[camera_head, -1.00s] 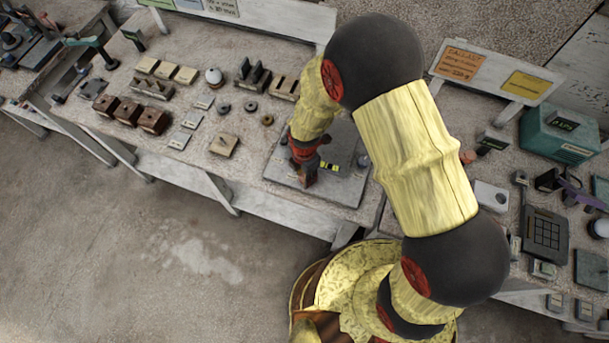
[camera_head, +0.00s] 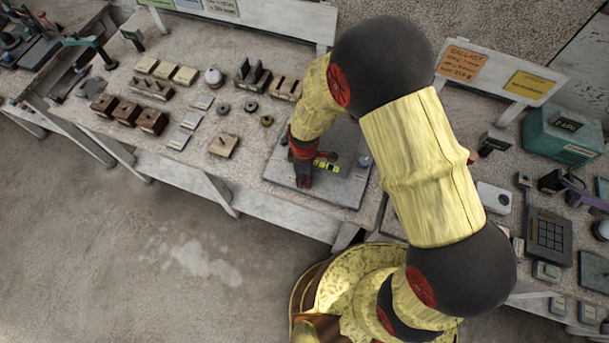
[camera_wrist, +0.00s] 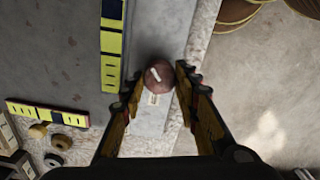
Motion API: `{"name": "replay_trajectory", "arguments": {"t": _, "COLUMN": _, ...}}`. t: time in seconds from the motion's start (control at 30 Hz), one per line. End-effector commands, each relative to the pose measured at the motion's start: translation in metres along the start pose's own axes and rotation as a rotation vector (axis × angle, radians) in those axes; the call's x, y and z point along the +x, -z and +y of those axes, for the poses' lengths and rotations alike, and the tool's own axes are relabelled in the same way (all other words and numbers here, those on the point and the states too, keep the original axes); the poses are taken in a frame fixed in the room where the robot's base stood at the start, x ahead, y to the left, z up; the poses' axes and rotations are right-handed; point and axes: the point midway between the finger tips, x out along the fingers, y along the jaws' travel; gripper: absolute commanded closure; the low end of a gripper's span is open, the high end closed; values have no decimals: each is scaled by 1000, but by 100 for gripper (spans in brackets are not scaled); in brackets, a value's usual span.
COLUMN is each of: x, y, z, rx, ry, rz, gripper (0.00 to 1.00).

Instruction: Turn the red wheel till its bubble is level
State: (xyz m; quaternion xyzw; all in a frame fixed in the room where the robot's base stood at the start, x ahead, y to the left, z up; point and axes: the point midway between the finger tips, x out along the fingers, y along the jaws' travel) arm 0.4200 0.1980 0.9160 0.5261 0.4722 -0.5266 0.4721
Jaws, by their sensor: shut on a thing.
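The red wheel (camera_wrist: 158,76) is a small round red-brown knob with a pale mark on top, in the wrist view. My gripper (camera_wrist: 158,80) is shut on it, one finger on each side. In the head view my gripper (camera_head: 303,181) points down at the front of a grey plate (camera_head: 345,190), and the wheel is hidden there. A yellow and dark level strip (camera_wrist: 111,60) runs along the upper left of the wheel, and a second one (camera_wrist: 45,114) lies farther left. I cannot make out clearly where the bubbles sit.
The plate lies on a speckled bench (camera_head: 245,180) near its front edge. Small blocks (camera_head: 150,122) and rings stand to the left. A green box (camera_head: 560,135) and a keypad-like device (camera_head: 546,232) are to the right. Open floor lies in front.

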Motion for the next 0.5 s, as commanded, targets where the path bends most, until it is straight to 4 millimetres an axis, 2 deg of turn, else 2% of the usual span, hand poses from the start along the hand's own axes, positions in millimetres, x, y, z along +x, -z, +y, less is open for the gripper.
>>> {"name": "replay_trajectory", "arguments": {"t": 0.5, "x": -1, "y": 1, "z": 1, "rx": 72, "ry": -3, "rz": 2, "gripper": 94}}
